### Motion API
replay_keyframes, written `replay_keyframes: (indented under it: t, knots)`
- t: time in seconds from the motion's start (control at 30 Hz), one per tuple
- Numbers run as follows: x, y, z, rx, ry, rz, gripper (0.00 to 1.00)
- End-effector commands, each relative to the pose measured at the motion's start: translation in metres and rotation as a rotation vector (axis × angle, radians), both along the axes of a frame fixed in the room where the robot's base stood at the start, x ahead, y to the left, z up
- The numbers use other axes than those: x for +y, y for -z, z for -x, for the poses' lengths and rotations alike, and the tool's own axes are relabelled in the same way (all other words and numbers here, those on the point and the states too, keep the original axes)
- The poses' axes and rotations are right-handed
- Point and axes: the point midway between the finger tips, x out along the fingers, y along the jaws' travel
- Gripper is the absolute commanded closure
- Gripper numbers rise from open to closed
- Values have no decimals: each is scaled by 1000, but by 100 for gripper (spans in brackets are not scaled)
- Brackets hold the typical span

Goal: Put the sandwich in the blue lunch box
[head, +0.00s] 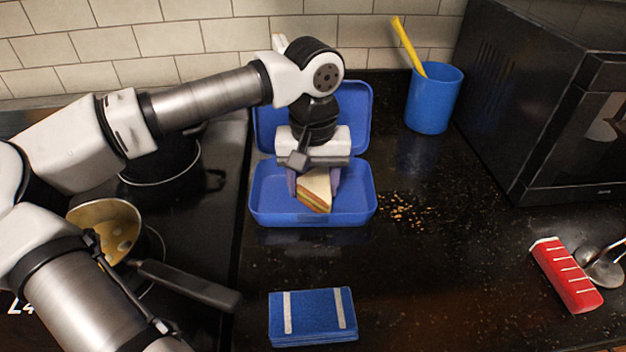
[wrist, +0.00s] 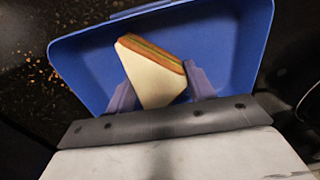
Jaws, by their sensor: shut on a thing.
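The sandwich (head: 316,190) is a triangular half with pale bread and a coloured filling edge. My gripper (head: 314,186) points down with its purple fingers on both sides of the sandwich, shut on it. The blue lunch box (head: 312,219) stands open on the counter, its lid raised at the back. The sandwich is inside the outline of its lower half; whether it touches the floor I cannot tell. In the wrist view the sandwich (wrist: 152,75) sits between the fingers (wrist: 163,90), with the lunch box (wrist: 245,45) around it.
A blue folded cloth (head: 313,317) lies in front of the box. Crumbs (head: 404,211) are scattered to its right. A blue cup (head: 434,99) stands at the back, beside a black microwave (head: 545,110). A pan (head: 110,228) and pot (head: 165,165) are on the left. A red object (head: 566,274) lies right.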

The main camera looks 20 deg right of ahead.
Motion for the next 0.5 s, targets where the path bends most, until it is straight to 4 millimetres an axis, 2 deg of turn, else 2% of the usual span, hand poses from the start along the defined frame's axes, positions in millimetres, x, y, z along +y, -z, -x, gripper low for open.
replay_keyframes:
  t: [0.03,0.07,0.2,0.5]
  knots:
    - [0,4,0,0,0,0,52]
    - [0,2,0,0,0,0,42]
    - [0,1,0,0,0,0,25]
    - [0,0,0,0,0,0,25]
